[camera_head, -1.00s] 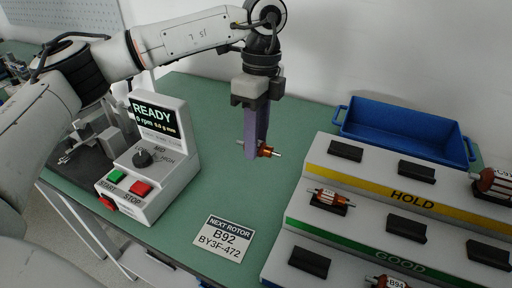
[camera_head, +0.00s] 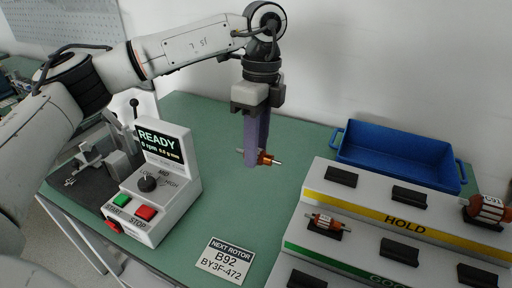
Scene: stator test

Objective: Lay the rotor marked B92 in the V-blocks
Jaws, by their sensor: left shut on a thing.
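My left gripper (camera_head: 256,158) points down above the green table, its purple fingers shut on a copper-coloured rotor (camera_head: 266,159). The rotor's thin shaft sticks out on both sides of the fingers; no marking on it can be read. The card (camera_head: 226,260) on the table reads NEXT ROTOR B92 BY3F-472. The test machine (camera_head: 157,190) stands at the left with its screen reading READY. Grey metal supports (camera_head: 92,159) sit on the dark plate behind it, partly hidden; I cannot tell the V-blocks clearly. My right gripper is not in view.
A stepped rack (camera_head: 340,224) at the right has a yellow HOLD strip and a green strip. A small rotor (camera_head: 325,222) and a larger rotor marked C91 (camera_head: 487,209) rest on it. A blue bin (camera_head: 398,160) stands behind. The table's middle is clear.

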